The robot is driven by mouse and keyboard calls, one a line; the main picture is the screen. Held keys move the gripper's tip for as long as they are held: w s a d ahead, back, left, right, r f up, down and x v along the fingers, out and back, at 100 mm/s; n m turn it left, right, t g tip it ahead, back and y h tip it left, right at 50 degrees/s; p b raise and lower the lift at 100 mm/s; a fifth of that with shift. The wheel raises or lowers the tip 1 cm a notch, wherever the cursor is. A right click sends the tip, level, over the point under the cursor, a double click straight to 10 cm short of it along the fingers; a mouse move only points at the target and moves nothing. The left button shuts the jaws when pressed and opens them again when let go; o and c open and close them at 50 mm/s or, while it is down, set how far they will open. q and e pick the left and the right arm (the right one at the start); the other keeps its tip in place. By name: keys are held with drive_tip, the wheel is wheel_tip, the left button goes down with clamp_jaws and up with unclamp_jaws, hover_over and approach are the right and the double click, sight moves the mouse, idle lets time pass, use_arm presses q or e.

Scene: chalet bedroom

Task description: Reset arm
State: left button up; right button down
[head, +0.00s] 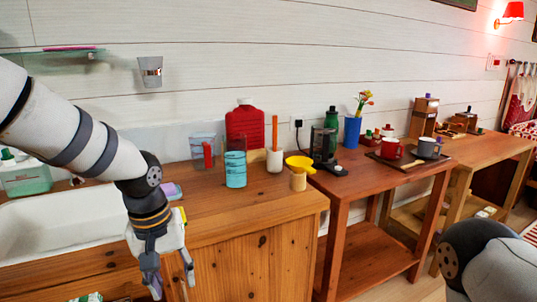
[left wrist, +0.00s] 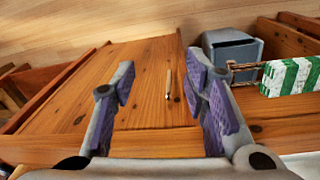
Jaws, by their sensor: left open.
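My left gripper (head: 171,278) hangs fingers-down in front of the wooden sink cabinet (head: 245,262) in the head view. Its two fingers are spread apart with nothing between them. In the left wrist view the open gripper (left wrist: 162,85) has purple pads and points toward wooden panels. A thin, light wooden bar (left wrist: 168,83) shows beyond the fingertips; I cannot tell if it is a handle. My right arm shows only as a link at the lower right of the head view; its gripper is out of frame.
A side table holds a tray with cups.

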use_arm(q)
drive_tip(key=s+d+f+m+g+h, duration=0.1)
drive_tip(key=s+f+g, duration=0.1)
drive_tip(key=s+f, duration=1.4)
drive_tip(key=s+a+f, duration=0.2)
drive_tip(key=s, duration=0.5)
drive_tip(key=s+a+f+m+y, duration=0.1)
drive_tip(key=s+f, duration=0.2)
drive_tip(key=s, duration=0.4)
drive_tip(key=s+a+f, duration=0.2)
drive_tip(key=s, duration=0.5)
drive_tip(key=shift+a+f+m+g+y, duration=0.3)
drive_tip(key=shift+a+f, duration=0.05)
drive_tip(key=shift+f, duration=0.05)
